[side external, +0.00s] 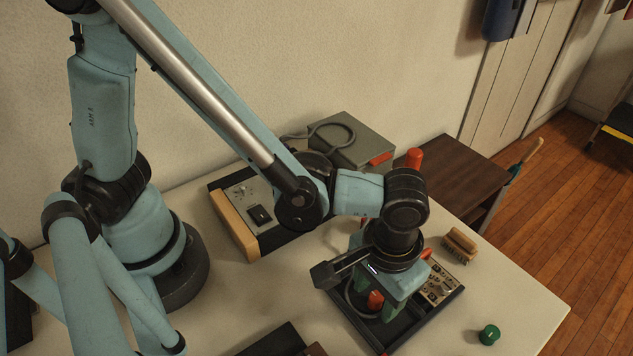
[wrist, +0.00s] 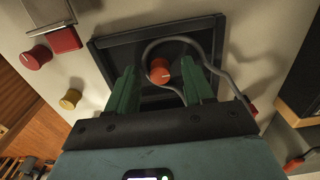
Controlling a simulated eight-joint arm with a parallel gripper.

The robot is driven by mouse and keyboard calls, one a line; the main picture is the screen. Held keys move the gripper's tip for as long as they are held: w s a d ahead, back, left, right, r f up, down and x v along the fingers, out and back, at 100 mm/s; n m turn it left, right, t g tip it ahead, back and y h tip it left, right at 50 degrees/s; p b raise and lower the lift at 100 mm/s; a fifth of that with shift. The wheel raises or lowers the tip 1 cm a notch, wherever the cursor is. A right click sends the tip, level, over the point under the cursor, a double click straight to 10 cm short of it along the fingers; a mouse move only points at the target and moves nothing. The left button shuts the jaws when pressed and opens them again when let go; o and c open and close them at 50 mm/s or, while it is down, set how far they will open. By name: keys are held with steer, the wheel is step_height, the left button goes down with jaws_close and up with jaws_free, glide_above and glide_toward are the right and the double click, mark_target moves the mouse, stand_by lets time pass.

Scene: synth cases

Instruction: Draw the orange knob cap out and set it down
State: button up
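The orange knob cap (wrist: 159,70) is upright, round-topped with a pale pointer mark. In the wrist view it lies between the green fingertips of my gripper (wrist: 160,76), with a visible gap on each side. My gripper is open and not closed on it. In the side view the orange knob cap (side external: 375,299) shows low beside a green finger of my gripper (side external: 385,285), over the black tray (side external: 447,311). My wrist and fingers hide part of the tray. What is under the cap is not visible.
A grey cable (wrist: 216,66) loops around the cap, close to the right finger. A grey box (side external: 352,140) and a control unit (side external: 250,215) stand behind.

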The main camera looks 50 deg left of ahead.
step_height(320, 180, up, 12)
stand_by(0.9)
steer(key=shift+a, duration=0.1)
steer(key=w+a+t, duration=0.1)
steer(key=a+t, duration=0.1)
steer(key=a, duration=0.6)
steer(key=w+a+t, duration=0.1)
steer(key=a+t, duration=0.1)
steer(key=a, duration=0.6)
steer(key=w+a+t, duration=0.2)
steer(key=a+t, duration=0.1)
steer(key=a, duration=0.5)
steer(key=shift+w+a+r, duration=0.1)
steer(key=shift+a+r, duration=0.1)
steer(key=shift+r, duration=0.2)
